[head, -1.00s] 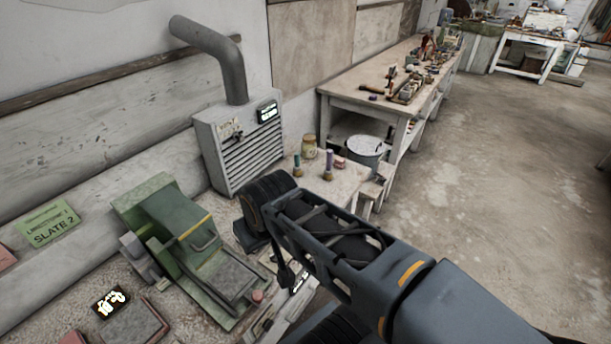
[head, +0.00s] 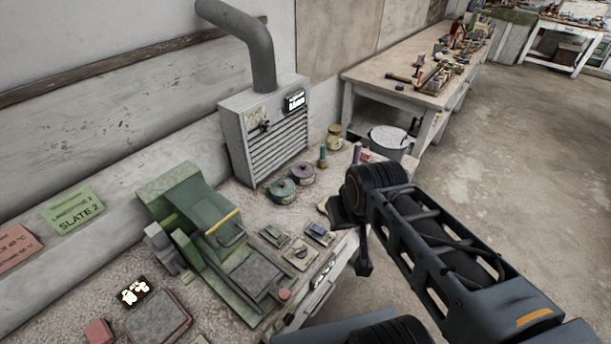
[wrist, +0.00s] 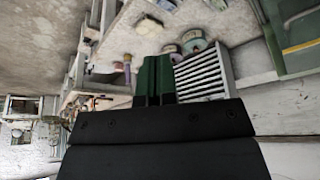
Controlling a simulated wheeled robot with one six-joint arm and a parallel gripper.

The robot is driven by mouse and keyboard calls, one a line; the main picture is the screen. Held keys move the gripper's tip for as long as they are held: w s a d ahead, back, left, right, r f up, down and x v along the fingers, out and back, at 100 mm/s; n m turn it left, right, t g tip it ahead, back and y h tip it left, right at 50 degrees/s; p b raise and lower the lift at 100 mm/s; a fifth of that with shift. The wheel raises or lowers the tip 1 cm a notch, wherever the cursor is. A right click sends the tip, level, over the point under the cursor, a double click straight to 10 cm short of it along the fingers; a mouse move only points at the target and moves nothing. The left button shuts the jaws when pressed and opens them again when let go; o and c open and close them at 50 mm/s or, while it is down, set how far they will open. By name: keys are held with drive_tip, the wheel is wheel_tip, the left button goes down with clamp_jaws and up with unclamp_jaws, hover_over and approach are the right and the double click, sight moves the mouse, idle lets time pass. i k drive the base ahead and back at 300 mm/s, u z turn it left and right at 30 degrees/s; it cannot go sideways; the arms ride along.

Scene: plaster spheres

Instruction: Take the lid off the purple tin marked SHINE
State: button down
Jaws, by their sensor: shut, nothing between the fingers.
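A purple tin (head: 302,173) stands on the bench below the grey vent unit, lid on top; the lettering on it is too small to read. A teal tin (head: 283,190) stands just left of it, nearer to me. In the wrist view the purple tin (wrist: 171,49) and the teal tin (wrist: 193,41) show beyond the fingertips. My gripper (wrist: 157,59) is shut and empty, apart from both tins. In the head view my arm reaches to the right of the tins, and the fingertips are hard to make out.
A louvred grey vent unit (head: 265,130) stands behind the tins. A green machine (head: 205,235) is on the left, with small boxes (head: 300,252) near the bench's front edge. A jar (head: 334,137) and small bottles stand to the right. Open floor lies right of the bench.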

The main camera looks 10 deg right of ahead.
sight(303, 169)
drive_tip(key=u, duration=3.9)
drive_tip(key=k, duration=1.75)
drive_tip(key=z, duration=1.7)
drive_tip(key=i, duration=0.5)
drive_tip(key=z, duration=0.05)
